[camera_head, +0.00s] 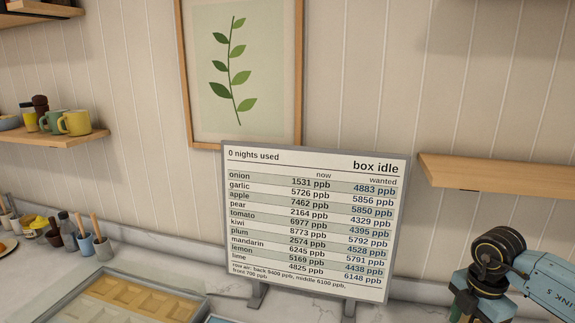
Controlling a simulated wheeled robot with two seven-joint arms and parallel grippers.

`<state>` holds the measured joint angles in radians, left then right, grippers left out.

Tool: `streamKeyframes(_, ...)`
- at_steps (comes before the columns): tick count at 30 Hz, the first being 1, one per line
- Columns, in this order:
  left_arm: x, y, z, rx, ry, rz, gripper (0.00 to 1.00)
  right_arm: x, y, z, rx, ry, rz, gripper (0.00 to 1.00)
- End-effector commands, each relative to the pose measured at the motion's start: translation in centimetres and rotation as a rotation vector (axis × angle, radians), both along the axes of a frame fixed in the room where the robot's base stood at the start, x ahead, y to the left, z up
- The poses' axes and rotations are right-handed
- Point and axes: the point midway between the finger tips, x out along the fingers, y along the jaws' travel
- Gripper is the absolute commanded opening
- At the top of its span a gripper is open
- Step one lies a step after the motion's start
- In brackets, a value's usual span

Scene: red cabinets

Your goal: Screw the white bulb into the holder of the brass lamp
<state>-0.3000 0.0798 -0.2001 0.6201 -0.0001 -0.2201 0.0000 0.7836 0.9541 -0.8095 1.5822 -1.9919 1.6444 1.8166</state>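Neither the white bulb nor the brass lamp with its holder shows in this view. My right arm comes in at the lower right, a blue link with a dark joint, but its gripper fingers are not visible. My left arm and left gripper are out of the picture.
A sign (310,219) reading "box idle" stands on the counter (45,279), listing foods with ppb values. A sectioned tray (195,309) is at lower left, near small pots of utensils. Wooden shelves (497,171) and a framed leaf print (186,70) are on the wall.

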Motion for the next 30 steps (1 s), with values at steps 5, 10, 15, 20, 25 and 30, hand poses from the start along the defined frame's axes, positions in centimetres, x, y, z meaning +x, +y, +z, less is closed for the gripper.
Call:
streamKeyframes(5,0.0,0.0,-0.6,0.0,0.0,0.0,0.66,0.0,0.0,-0.1,-0.002,-0.002,0.166,0.52)
streamKeyframes(10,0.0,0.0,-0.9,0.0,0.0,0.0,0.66,0.0,-0.1,0.0,-0.002,-0.002,0.251,0.52)
streamKeyframes(15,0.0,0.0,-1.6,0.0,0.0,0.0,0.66,0.0,-0.1,-0.1,-0.001,-0.002,0.455,0.52)
streamKeyframes(20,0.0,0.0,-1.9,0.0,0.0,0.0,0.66,0.0,-0.1,0.0,-0.001,-0.002,0.578,0.52)
streamKeyframes(25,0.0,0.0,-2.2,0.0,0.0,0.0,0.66,0.0,-0.1,0.0,-0.001,-0.002,0.67,0.52)
streamKeyframes(30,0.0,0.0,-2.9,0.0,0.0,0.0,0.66,0.0,-0.1,-0.1,-0.001,-0.002,0.876,0.52)
